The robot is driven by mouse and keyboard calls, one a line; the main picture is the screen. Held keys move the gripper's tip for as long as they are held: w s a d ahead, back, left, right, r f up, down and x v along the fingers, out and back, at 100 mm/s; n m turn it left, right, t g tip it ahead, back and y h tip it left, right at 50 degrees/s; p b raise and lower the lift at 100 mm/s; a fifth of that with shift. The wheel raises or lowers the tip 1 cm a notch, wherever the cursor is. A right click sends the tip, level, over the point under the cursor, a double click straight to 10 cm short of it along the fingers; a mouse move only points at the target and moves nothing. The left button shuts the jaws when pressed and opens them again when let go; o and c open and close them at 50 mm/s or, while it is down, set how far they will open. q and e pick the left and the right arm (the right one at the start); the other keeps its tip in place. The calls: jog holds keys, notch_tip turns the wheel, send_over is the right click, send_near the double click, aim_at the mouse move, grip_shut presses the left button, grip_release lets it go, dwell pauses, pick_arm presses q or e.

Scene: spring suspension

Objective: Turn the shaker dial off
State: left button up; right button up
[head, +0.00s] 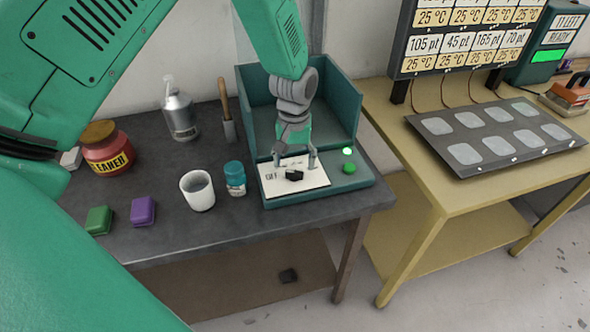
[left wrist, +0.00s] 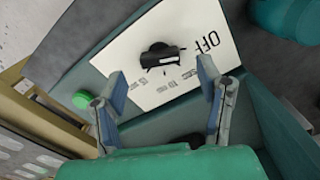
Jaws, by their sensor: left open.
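The shaker dial (head: 294,175) is a small black knob on a white plate (head: 316,178) at the front of a teal box-shaped shaker (head: 358,185). In the left wrist view the dial (left wrist: 158,56) lies with its bar roughly across the picture. The printed word OFF (left wrist: 207,43) is to its right, other markings are below it and too blurred to read. I cannot tell exactly which mark it points to. My left gripper (head: 295,160) is open above the plate. In the left wrist view its fingers (left wrist: 163,76) are spread on either side of the dial, apart from it.
The shaker has a lit green lamp (head: 347,151) and a green button (head: 349,168). To its left on the dark table stand a teal-capped jar (head: 235,180), a white cup (head: 198,192) and a red cleaner jar (head: 108,150). A yellow table (head: 430,205) is at right.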

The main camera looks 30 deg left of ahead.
aim_at(294, 172)
pick_arm(q)
notch_tip(294, 172, up, 8)
dwell(0.7)
